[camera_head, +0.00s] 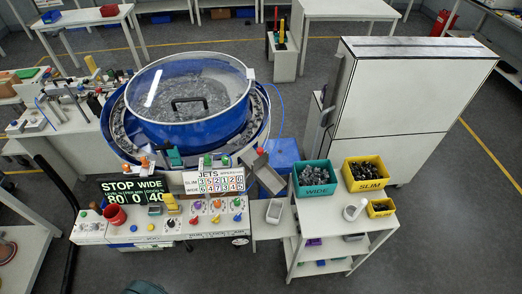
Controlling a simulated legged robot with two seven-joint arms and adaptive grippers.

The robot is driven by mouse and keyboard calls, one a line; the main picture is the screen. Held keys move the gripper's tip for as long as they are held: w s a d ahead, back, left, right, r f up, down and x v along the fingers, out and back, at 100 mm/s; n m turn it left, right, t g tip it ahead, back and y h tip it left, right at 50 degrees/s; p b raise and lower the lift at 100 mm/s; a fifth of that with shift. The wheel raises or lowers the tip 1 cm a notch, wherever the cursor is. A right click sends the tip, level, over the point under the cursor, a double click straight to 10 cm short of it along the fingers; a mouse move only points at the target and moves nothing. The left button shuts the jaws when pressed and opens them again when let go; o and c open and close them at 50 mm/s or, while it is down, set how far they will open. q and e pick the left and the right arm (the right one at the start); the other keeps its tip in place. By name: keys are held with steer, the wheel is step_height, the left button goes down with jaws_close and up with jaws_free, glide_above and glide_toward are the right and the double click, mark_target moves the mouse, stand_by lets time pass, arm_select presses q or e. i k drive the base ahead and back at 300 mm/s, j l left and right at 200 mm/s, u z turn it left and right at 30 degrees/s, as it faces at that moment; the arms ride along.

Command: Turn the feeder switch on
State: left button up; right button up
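A blue bowl feeder (190,135) with a clear lid and a black handle stands at the centre left. In front of it is a white control panel (190,226) with several small coloured knobs and switches (215,204). I cannot tell which of them is the feeder switch, or its position, at this size. A black sign (135,188) reading "STOP WIDE" and a white "JETS" number board (213,180) stand on the panel. Neither of my grippers shows in the head view.
Right of the panel, a white shelf cart (335,235) holds a teal "WIDE" bin (313,178), a yellow "SLIM" bin (366,173) and a smaller yellow bin (381,207). A tall white cabinet (410,90) stands behind. Grey floor is open at the lower right.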

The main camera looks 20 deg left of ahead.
mark_target(194, 221)
steer(key=u, duration=1.8)
